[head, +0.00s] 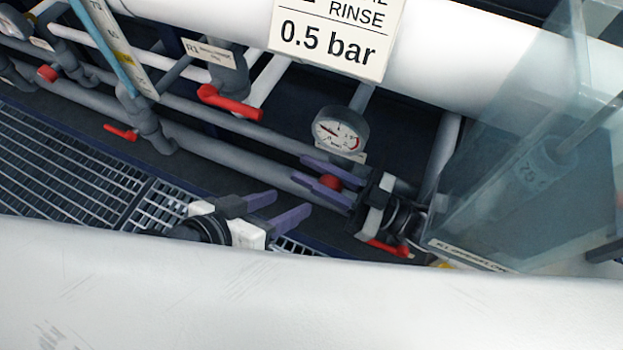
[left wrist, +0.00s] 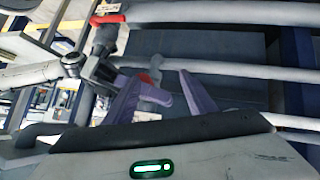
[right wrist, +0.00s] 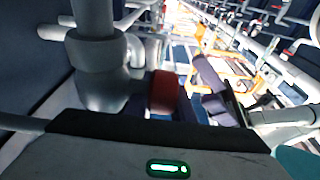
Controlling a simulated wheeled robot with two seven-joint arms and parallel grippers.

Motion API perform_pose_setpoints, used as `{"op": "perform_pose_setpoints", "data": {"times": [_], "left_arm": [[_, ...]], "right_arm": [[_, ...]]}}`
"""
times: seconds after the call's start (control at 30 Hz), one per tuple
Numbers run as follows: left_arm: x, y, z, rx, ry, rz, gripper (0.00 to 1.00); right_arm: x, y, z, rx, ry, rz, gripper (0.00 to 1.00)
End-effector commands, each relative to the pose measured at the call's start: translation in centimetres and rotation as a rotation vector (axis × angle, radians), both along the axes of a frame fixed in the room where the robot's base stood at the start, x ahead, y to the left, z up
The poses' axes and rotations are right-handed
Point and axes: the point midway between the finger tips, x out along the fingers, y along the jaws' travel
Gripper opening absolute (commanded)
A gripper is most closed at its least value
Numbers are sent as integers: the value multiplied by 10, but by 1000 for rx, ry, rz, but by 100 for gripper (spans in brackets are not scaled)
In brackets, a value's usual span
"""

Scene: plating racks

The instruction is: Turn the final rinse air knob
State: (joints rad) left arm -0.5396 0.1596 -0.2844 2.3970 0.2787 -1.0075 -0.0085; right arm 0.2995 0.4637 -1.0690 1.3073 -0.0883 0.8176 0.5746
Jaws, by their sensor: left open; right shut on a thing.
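The final rinse air knob (head: 330,182) is a small red knob just below the round pressure gauge (head: 338,131), under the sign (head: 333,36) reading "RINSE 0.5 bar". My right gripper (head: 316,177) has its purple fingers on either side of the knob and is shut on it. My left gripper (head: 281,207) is open and empty, lower and left of the knob. In the left wrist view the knob (left wrist: 146,79) shows beyond its fingers (left wrist: 160,95).
Grey pipes run behind both grippers. Red-handled valves (head: 229,102) and (head: 121,132) sit to the left, and another red handle (head: 389,248) lies below my right gripper. A clear panel (head: 520,150) stands at right. A white rounded surface (head: 300,300) fills the foreground.

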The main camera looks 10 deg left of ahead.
Motion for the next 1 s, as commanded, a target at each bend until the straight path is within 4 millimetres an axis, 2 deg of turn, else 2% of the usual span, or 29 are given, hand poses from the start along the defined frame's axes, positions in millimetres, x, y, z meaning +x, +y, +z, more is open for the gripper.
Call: {"op": "perform_pose_setpoints", "data": {"times": [0.37, 0.4, 0.47, 1.0], "left_arm": [[0, -4, 5, -25, -15, 1, 50], [0, -3, 5, -25, -15, 1, 50], [0, -3, 5, -25, -15, 1, 50], [0, -3, 4, -25, -13, 1, 50]], "right_arm": [[-1, -1, 1, 25, -7, -1, 0], [-1, -1, 1, 25, -7, -1, 24], [-1, -1, 1, 25, -7, -1, 30], [0, -1, 1, 24, -8, -1, 30]]}}
